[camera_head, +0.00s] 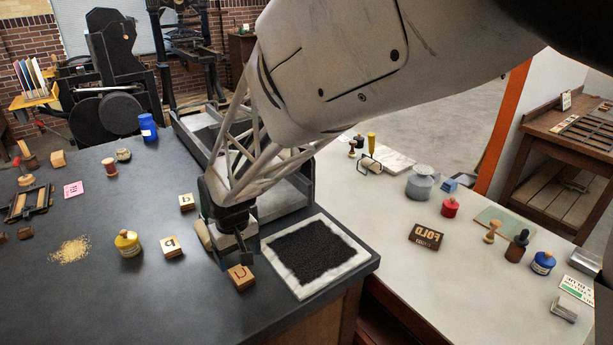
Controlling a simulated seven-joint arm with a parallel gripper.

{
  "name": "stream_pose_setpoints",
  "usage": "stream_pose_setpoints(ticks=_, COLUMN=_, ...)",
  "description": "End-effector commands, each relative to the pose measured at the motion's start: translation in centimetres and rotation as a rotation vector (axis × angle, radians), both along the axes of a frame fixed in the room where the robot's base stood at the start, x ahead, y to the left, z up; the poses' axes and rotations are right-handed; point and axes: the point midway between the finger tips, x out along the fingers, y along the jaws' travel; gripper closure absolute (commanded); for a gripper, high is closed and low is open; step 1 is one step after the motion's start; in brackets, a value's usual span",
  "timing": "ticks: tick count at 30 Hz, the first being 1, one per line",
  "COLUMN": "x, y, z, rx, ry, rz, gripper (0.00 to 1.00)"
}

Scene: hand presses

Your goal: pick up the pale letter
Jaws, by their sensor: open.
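Several small wooden letter blocks lie on the dark worktop. One block with a pale face and a dark letter (172,247) lies left of my gripper, and another (187,202) lies behind it. A browner block with a U-like mark (241,277) lies just in front of my gripper. A pale wooden piece (203,235) shows at my gripper's left side, partly hidden. My gripper (233,258) points down, open, close above the worktop by the browner block. I cannot tell whether its fingers touch anything.
A white-edged slab with black granular stuff (284,284) lies right of my gripper. A grey open tray (294,194) stands behind it. A yellow-lidded jar (127,243) and yellow grains (70,250) are left. Bare worktop (110,300) lies front left.

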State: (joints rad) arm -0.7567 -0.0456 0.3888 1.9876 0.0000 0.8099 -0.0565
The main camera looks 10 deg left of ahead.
Motion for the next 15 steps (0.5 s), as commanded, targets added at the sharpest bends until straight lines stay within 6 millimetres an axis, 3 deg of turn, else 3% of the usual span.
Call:
stream_pose_setpoints(ticks=5, x=-0.04, y=-0.03, z=-1.20, rx=-0.001, ry=0.001, rz=0.000, gripper=0.22)
stream_pose_setpoints(ticks=15, x=-0.03, y=-0.01, z=-1.31, rx=-0.001, ry=0.001, rz=0.000, gripper=0.22)
